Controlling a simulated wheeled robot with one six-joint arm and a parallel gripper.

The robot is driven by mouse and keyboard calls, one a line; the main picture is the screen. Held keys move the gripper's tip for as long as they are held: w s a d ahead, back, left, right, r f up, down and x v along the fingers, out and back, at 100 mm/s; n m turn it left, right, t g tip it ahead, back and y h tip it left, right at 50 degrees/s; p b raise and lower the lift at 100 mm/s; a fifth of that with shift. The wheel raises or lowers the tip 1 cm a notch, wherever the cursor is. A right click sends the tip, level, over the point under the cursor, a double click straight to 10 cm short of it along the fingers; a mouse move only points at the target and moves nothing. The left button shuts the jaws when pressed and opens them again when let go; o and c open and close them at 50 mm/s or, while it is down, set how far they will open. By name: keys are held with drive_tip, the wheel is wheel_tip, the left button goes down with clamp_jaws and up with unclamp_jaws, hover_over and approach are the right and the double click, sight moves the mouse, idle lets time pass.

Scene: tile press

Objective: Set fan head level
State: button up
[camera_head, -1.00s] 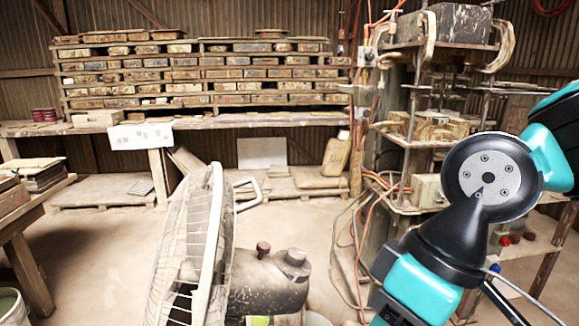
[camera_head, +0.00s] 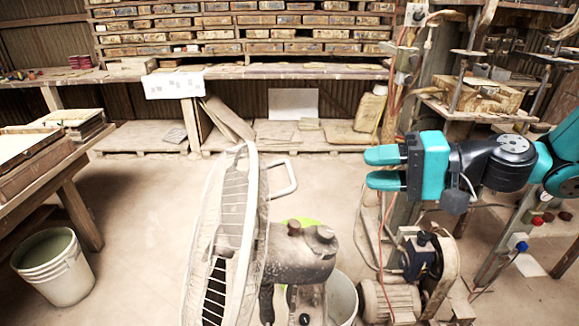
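The fan head shows in the lower middle, seen nearly side-on. Its dusty white wire cage (camera_head: 228,240) faces left, and the cage's top leans to the right in the picture. The grey motor housing (camera_head: 300,256) sits behind the cage on the right, with two knobs on top. A control box with a knob (camera_head: 306,302) shows below the housing. The fan's base is out of view. My gripper (camera_head: 368,168) is up and to the right of the fan head, pointing left. Its two teal fingers are apart with nothing between them, clear of the fan.
A white bucket (camera_head: 342,298) stands behind the fan, and another bucket (camera_head: 55,265) stands at lower left. A wooden table (camera_head: 75,165) is on the left. A motor with a belt guard (camera_head: 395,300) and the press frame (camera_head: 470,100) are at right. Floor between table and fan is clear.

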sight(291, 170)
drive_tip(key=p+x, duration=0.3)
drive_tip(key=x, duration=1.1)
drive_tip(key=shift+a+f+p, duration=0.1)
drive_tip(key=shift+a+p, duration=0.25)
drive_tip(key=shift+p, duration=0.05)
clamp_jaws()
